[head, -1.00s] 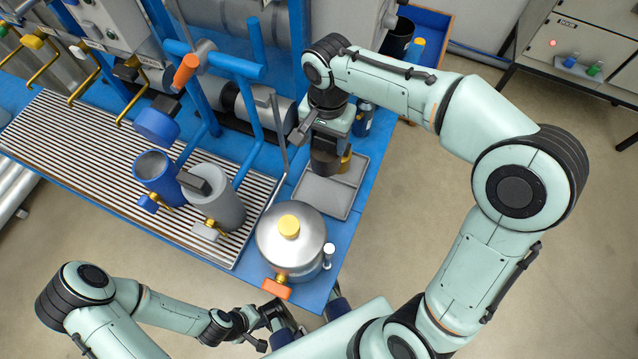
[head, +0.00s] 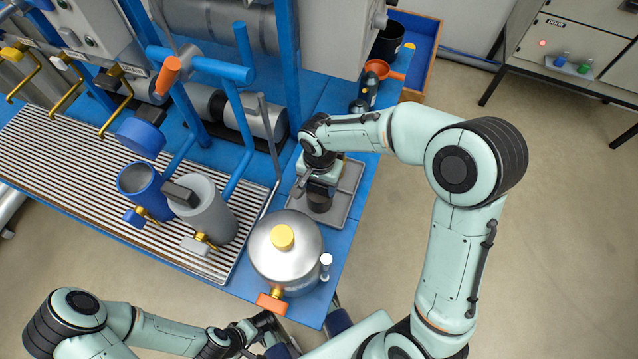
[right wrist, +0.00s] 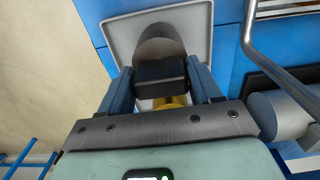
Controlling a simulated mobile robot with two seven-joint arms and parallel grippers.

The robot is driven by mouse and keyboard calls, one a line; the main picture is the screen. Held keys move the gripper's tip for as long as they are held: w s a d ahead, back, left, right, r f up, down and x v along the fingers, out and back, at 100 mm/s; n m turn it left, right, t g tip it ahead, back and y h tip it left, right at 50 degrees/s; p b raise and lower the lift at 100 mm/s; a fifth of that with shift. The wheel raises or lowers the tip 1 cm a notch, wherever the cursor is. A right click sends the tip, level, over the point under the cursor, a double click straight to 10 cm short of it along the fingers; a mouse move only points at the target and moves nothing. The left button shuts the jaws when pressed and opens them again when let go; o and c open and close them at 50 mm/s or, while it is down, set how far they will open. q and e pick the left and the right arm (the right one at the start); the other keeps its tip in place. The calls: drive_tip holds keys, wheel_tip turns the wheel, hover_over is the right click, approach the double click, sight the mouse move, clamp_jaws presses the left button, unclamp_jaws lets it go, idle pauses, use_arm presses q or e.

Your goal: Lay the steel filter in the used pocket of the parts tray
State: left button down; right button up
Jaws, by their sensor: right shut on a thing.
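My right gripper (head: 319,190) is shut on the steel filter (head: 319,204), a dark grey cylinder pointing down over the near pocket of the grey parts tray (head: 336,221). In the right wrist view, the fingers (right wrist: 160,88) close on a dark block at the filter's end, and the grey filter body (right wrist: 158,45) shows beyond it against the tray (right wrist: 122,30). I cannot tell whether it touches the pocket floor. A brass-coloured part (right wrist: 170,102) shows behind the block. My left gripper (head: 265,328) is at the bottom of the head view, away from the tray; its jaw state is unclear.
A steel pot (head: 287,255) with a yellow knob and orange handle stands just in front of the tray. A thin upright rod (head: 270,140) is left of my right gripper. Blue and grey cups (head: 205,215) stand on the slatted grate.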

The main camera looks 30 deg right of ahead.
drive_tip(key=shift+f, duration=0.15)
drive_tip(key=shift+f, duration=0.15)
drive_tip(key=o, duration=1.4)
drive_tip(key=shift+o, duration=0.2)
drive_tip(key=shift+r, duration=0.6)
wheel_tip(320, 180, up, 11)
drive_tip(key=p, duration=0.2)
drive_tip(key=shift+r+p, duration=0.2)
drive_tip(key=shift+p, duration=0.1)
